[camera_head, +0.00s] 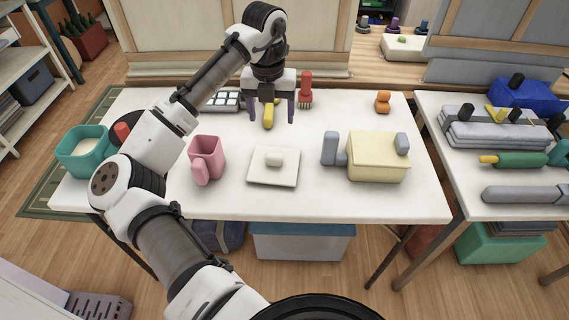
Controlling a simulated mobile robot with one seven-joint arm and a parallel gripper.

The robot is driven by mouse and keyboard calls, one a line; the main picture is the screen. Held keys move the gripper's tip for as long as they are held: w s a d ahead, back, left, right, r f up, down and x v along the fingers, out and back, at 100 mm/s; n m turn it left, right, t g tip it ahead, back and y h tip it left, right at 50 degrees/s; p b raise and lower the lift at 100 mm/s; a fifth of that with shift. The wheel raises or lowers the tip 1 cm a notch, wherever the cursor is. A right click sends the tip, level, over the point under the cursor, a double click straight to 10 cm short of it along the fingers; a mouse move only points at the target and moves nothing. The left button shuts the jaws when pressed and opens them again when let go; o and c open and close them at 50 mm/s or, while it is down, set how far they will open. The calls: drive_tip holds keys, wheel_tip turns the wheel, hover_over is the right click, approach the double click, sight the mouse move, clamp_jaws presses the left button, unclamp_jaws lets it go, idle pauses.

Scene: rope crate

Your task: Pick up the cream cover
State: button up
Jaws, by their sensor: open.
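The cream cover (287,180) is a flat square lid with a rounded knob on top. It lies on the middle of the white table, near the front. My gripper (270,118) points down over the back half of the table, beyond the cover in the picture. Its two dark fingers are apart, and it is not touching the cover. A yellow object (268,117) shows between the fingers; it looks to be on the table, and I cannot tell its exact depth.
A teal container (85,155) is at far left. A red brush (305,90) and an orange object (383,102) stand at the back. The front right table surface is clear.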

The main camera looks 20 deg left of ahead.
drive_tip(key=p, duration=0.1)
hover_over(274, 155)
drive_tip(key=f, duration=0.8)
drive_tip(key=shift+s+a+f, duration=0.1)
drive_tip(key=shift+a+f, duration=0.05)
drive_tip(key=shift+a, duration=0.15)
drive_tip(key=shift+d+f+p, duration=0.15)
drive_tip(key=shift+f+p, duration=0.35)
drive_tip(key=shift+f, duration=0.9)
drive_tip(key=shift+d+f+p, duration=0.15)
drive_tip(key=shift+f+p, duration=0.3)
drive_tip(key=shift+f, duration=0.95)
drive_tip(key=c, duration=1.3)
drive_tip(key=shift+r, duration=0.15)
